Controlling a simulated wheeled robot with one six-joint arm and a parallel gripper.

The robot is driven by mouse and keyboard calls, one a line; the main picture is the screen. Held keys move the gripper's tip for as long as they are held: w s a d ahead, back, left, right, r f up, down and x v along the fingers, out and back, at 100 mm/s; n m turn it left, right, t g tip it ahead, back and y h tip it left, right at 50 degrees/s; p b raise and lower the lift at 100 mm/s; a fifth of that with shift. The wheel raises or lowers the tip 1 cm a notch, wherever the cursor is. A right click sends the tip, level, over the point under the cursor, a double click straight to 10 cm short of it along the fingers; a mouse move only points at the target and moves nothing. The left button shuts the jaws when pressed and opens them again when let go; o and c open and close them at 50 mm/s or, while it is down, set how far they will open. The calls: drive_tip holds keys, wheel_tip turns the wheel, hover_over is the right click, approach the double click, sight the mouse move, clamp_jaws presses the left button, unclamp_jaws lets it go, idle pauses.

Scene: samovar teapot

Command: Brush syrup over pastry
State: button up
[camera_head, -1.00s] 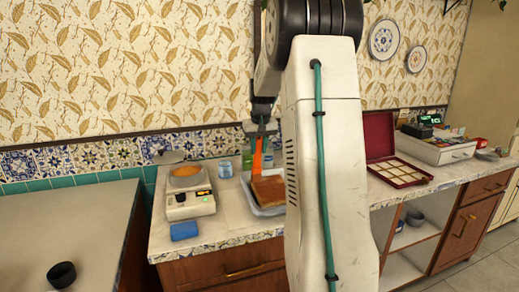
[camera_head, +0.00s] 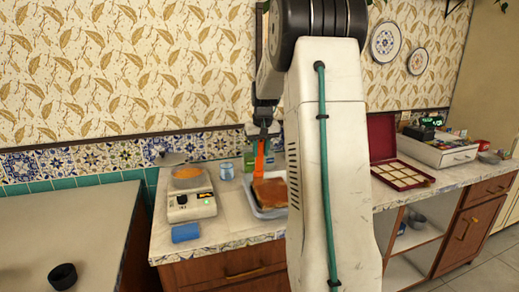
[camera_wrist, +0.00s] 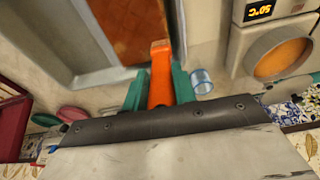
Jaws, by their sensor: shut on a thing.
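The pastry (camera_head: 270,191) is a brown slab lying in a pale metal tray (camera_head: 262,213) on the counter, partly hidden behind my arm. It also shows in the wrist view (camera_wrist: 135,30). My gripper (camera_head: 262,135) is above the tray's back part, shut on an orange brush handle (camera_head: 259,158). In the wrist view the handle (camera_wrist: 160,72) stands between my teal fingers (camera_wrist: 158,90), pointing at the pastry. The brush's lower end is hidden, so I cannot tell whether it touches the pastry. An orange liquid, perhaps the syrup (camera_head: 188,173), fills a bowl on the scale (camera_head: 190,206).
A blue sponge (camera_head: 185,232) lies in front of the scale. A small glass jar (camera_head: 226,170) stands left of the tray. An open red box (camera_head: 400,173) with compartments is to the right. A dark cup (camera_head: 62,275) sits on the left table (camera_head: 70,215).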

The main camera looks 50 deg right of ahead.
drive_tip(key=s+a, duration=0.8)
drive_tip(key=s, duration=0.3)
drive_tip(key=shift+s, duration=0.25)
drive_tip(key=shift+w+d, duration=2.65)
clamp_jaws()
drive_tip(key=shift+w+d, duration=4.4)
drive_tip(key=shift+w, duration=0.2)
drive_tip(key=s+d, duration=0.2)
drive_tip(key=s, duration=0.6)
drive_tip(key=shift+s, duration=0.4)
